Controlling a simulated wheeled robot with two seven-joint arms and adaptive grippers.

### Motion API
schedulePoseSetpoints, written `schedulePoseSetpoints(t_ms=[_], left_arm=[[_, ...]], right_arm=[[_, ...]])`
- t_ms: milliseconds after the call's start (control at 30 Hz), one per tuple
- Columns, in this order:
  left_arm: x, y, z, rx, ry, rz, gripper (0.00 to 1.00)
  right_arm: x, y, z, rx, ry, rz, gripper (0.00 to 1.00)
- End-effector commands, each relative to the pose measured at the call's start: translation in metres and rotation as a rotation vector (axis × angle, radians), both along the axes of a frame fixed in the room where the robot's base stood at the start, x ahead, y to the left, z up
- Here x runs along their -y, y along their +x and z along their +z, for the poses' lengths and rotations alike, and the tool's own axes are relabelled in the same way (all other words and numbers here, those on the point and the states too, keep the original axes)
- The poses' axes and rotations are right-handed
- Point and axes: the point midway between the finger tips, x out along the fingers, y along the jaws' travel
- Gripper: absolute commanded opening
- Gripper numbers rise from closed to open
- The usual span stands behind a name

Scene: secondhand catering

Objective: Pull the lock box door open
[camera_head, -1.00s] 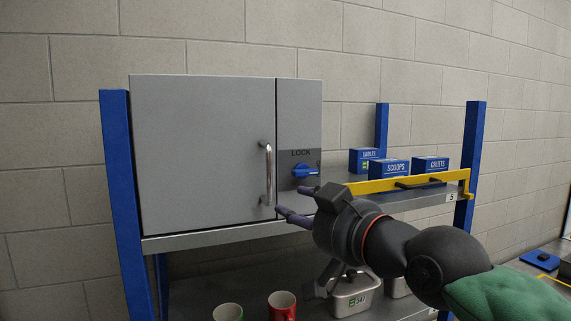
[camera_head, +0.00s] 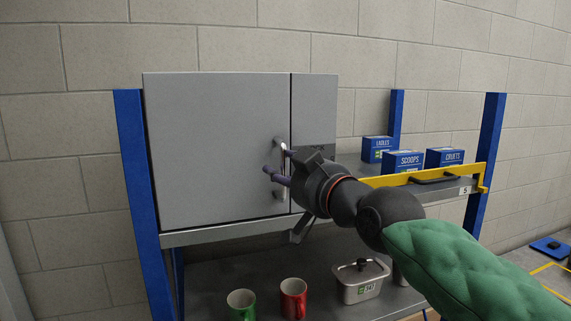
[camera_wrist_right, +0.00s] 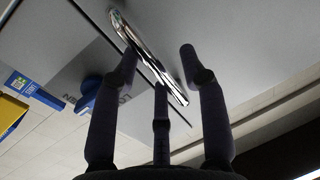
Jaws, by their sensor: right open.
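The grey lock box (camera_head: 215,140) stands on the blue-posted shelf, its door closed. A chrome vertical handle (camera_head: 280,150) is on the door's right side; it also shows in the right wrist view (camera_wrist_right: 140,48). My right gripper (camera_head: 278,164) is open at the handle. In the wrist view its fingers (camera_wrist_right: 158,72) lie on both sides of the handle, and I cannot tell whether they touch it. The blue lock knob shows in the wrist view (camera_wrist_right: 88,95); in the head view my gripper hides it. My left gripper is not in view.
Blue boxes (camera_head: 404,162) stand on the shelf to the right, behind a yellow rail (camera_head: 400,179). Below are a green mug (camera_head: 241,305), a red mug (camera_head: 293,298) and a lidded metal container (camera_head: 361,281). Space in front of the door's left part is clear.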

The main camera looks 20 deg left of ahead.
Motion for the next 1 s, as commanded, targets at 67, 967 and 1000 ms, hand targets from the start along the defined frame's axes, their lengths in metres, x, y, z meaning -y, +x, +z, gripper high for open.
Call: schedulePoseSetpoints(t_ms=[67,967,1000], left_arm=[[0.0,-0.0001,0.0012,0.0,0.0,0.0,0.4],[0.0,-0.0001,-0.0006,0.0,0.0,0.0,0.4],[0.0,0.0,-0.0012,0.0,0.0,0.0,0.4]], right_arm=[[-0.0021,0.0024,-0.0001,0.0,0.0,0.0,0.43],[-0.0031,-0.0007,-0.0007,0.001,-0.001,-0.007,0.0],[-0.0035,-0.0019,-0.0008,0.001,-0.001,-0.009,0.0]])
